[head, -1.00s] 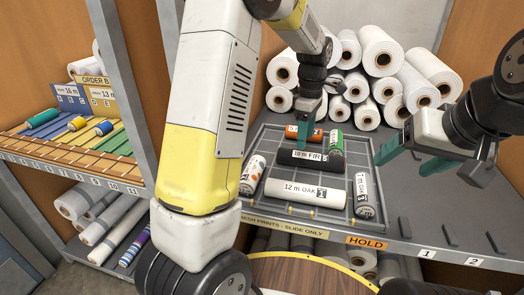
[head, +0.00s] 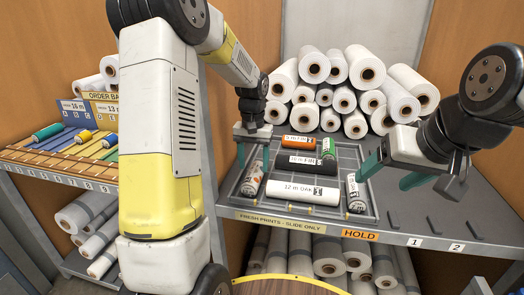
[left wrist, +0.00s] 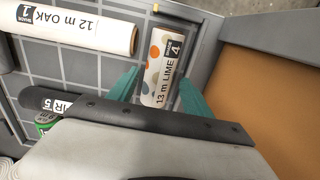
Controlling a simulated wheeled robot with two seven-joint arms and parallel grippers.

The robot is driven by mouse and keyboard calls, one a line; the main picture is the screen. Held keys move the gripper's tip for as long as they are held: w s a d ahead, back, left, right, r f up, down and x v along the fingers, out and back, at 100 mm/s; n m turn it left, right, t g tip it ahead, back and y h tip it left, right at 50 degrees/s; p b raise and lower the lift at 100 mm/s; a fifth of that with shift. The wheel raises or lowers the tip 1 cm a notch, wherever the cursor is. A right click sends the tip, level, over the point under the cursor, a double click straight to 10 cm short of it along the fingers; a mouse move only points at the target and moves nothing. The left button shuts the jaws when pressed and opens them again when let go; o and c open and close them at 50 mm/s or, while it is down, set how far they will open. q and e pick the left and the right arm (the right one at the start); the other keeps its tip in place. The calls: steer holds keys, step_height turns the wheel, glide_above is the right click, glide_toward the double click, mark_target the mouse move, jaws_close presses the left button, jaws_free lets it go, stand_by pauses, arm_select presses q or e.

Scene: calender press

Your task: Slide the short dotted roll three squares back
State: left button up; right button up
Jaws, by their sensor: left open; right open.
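The short dotted roll (head: 251,181) is white with orange and grey dots and lies along the left side of the grid tray (head: 346,153). In the left wrist view the dotted roll (left wrist: 160,66) reads "13 m LIME 4". My left gripper (head: 253,157) is open at the roll's back end. In the left wrist view its fingers stand on either side of the roll, with a gap visible at least on the left. My right gripper (head: 392,172) is open and empty at the tray's right side.
In the tray lie a white OAK roll (head: 300,190) at the front, a black FIR roll (head: 308,162), an orange roll (head: 298,141), a green roll (head: 328,148) and a short white roll (head: 355,193) at the right. Stacked white rolls (head: 366,72) stand behind.

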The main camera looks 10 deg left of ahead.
mark_target(254, 171)
arm_select(q)
steer(key=shift+f, duration=2.1)
steer(key=shift+c, duration=0.5)
steer(key=c, duration=1.1)
steer(key=shift+w+d+r, duration=0.1)
steer(key=shift+w+d, duration=0.05)
steer(key=shift+w, duration=4.9)
steer(key=shift+w+d, duration=0.2)
steer(key=shift+w, duration=4.8)
steer(key=shift+w, duration=1.9)
